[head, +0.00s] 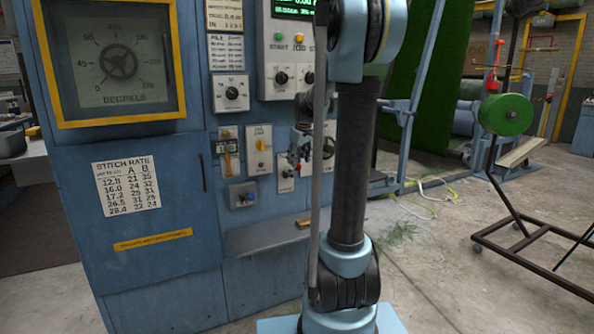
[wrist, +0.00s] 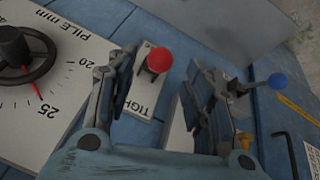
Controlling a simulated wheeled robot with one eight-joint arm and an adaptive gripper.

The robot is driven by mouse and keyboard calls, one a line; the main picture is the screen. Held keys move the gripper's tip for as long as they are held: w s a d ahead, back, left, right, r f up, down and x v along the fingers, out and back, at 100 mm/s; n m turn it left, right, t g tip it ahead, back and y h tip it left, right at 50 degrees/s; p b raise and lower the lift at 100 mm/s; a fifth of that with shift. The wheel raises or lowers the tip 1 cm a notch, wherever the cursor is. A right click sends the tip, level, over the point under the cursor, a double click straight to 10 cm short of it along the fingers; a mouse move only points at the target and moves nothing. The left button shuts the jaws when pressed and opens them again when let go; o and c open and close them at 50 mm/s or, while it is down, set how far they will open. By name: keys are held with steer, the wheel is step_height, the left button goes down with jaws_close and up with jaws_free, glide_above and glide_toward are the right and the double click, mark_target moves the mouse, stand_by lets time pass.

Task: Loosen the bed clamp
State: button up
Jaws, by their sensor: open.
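A lever with a red ball knob (wrist: 159,61) stands on a white plate (wrist: 146,100) whose partly hidden lettering begins "TIGH"; I take it for the bed clamp. In the wrist view my gripper (wrist: 161,72) is open and empty. Its two fingers appear on either side of the red knob, with no visible contact; the depth gap cannot be told. The right finger hides part of the panel beside the plate. In the head view my gripper (head: 301,148) is in front of the blue cabinet, partly hidden by my arm.
A lever with a blue knob (wrist: 277,81) is right of my gripper. A pile handwheel (wrist: 22,55) is at the left. In the head view, a narrow shelf (head: 270,236) juts from the cabinet below. A wheeled stand with a green reel (head: 506,114) is at the right.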

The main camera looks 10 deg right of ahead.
steer(key=shift+x, duration=2.8)
steer(key=shift+c, duration=0.4)
jaws_close()
